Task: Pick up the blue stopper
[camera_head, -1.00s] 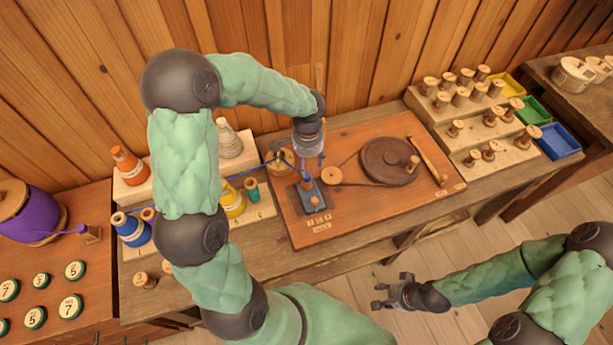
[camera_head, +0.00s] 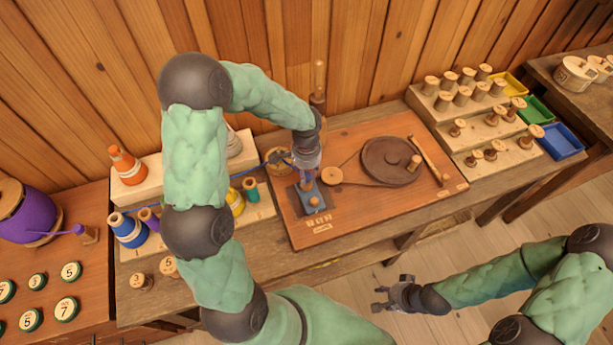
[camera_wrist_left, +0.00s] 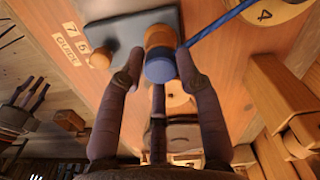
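The blue stopper (camera_wrist_left: 160,67) shows in the left wrist view, on top of a wooden spool-like piece (camera_wrist_left: 160,40) at a grey-blue block (camera_wrist_left: 118,33). My left gripper (camera_wrist_left: 157,68) is over it, with one finger on each side of the stopper and another finger behind. The fingers are apart; the right one looks close to or touching the stopper, and a small gap shows at the left. In the head view my left gripper (camera_head: 307,168) points down at the block (camera_head: 310,203) and mostly hides the stopper. My right gripper (camera_head: 388,298) is open and empty above the floor.
The block sits on a reddish board (camera_head: 350,215) with a dark wheel (camera_head: 391,161). A blue cord (camera_wrist_left: 215,24) runs beside the stopper. Stepped racks of spools (camera_head: 478,120) stand at right, colored spools (camera_head: 128,230) at left. A small knob (camera_wrist_left: 100,60) is near the gripper.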

